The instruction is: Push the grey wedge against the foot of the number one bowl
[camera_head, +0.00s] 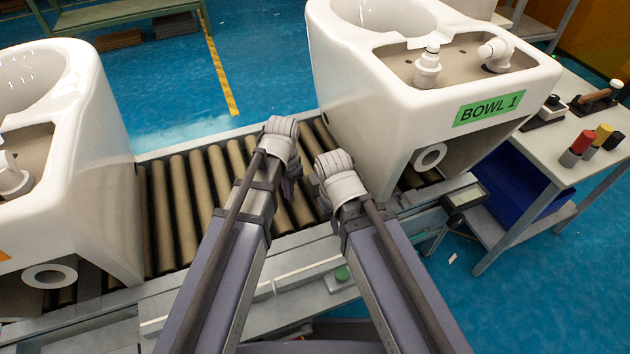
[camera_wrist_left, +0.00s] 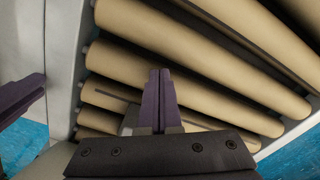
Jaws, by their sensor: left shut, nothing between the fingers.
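The number one bowl (camera_head: 350,90), white with a green BOWL 1 label (camera_head: 489,108), stands upright on the roller conveyor at the right. My left gripper (camera_head: 288,190) points down over the rollers, left of that bowl's foot. Its fingers (camera_wrist_left: 158,80) are shut together with nothing between them. A small grey shape (camera_wrist_left: 130,118) shows beside and behind them; I cannot tell if it is the grey wedge. The wedge is not clearly visible in the head view. My right gripper (camera_head: 325,202) hangs close to the bowl; its wrist hides most of its fingers.
Another white bowl (camera_head: 100,130) stands on the conveyor at the left. Bare rollers (camera_head: 185,205) lie between the bowls. The conveyor's metal front rail (camera_head: 250,285) carries a green button (camera_head: 342,273). A side table (camera_head: 560,150) with several small items stands at the right.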

